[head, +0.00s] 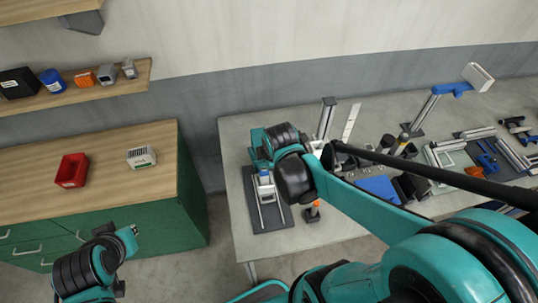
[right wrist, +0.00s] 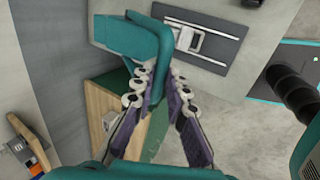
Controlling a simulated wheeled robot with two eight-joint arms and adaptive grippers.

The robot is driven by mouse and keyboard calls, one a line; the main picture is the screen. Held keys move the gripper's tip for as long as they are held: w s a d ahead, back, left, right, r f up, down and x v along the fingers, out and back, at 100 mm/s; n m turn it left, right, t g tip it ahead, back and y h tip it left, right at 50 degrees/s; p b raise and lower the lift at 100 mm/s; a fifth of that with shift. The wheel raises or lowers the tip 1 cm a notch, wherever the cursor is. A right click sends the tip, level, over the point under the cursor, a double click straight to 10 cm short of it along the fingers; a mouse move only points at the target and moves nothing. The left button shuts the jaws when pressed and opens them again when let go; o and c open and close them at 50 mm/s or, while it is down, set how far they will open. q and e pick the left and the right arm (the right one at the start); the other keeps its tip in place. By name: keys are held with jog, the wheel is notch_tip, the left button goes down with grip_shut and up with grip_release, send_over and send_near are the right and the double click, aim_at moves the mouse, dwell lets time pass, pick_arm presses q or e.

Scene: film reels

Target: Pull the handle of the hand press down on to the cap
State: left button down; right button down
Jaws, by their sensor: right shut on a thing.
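The dark base plate (head: 283,221) with silver rails lies at the bench's left end; it also shows at the top of the right wrist view (right wrist: 228,28). A small silver and white part (head: 265,188) stands on it. My right arm reaches over the bench to this spot and hides much of it in the head view. In the right wrist view my right gripper (right wrist: 162,72) has its fingers closed together at a teal curved part (right wrist: 135,38), apparently the press handle. The cap cannot be made out. My left gripper (head: 128,238) is at lower left, away from the bench; its fingers are unclear.
A green cabinet (head: 120,195) with a wooden top holds a red bin (head: 72,170) and a white box (head: 141,157). A shelf (head: 115,88) hangs above. Tools, a blue tray (head: 380,188) and a lamp (head: 462,88) fill the bench to the right.

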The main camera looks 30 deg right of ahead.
jog(key=shift+s+f, duration=0.15)
jog(key=shift+s, duration=0.05)
jog(key=c, duration=1.5)
grip_release()
jog(key=shift+r, duration=0.2)
jog(key=v, duration=1.2)
jog(key=shift+s+f, duration=0.1)
jog(key=shift+f, duration=0.05)
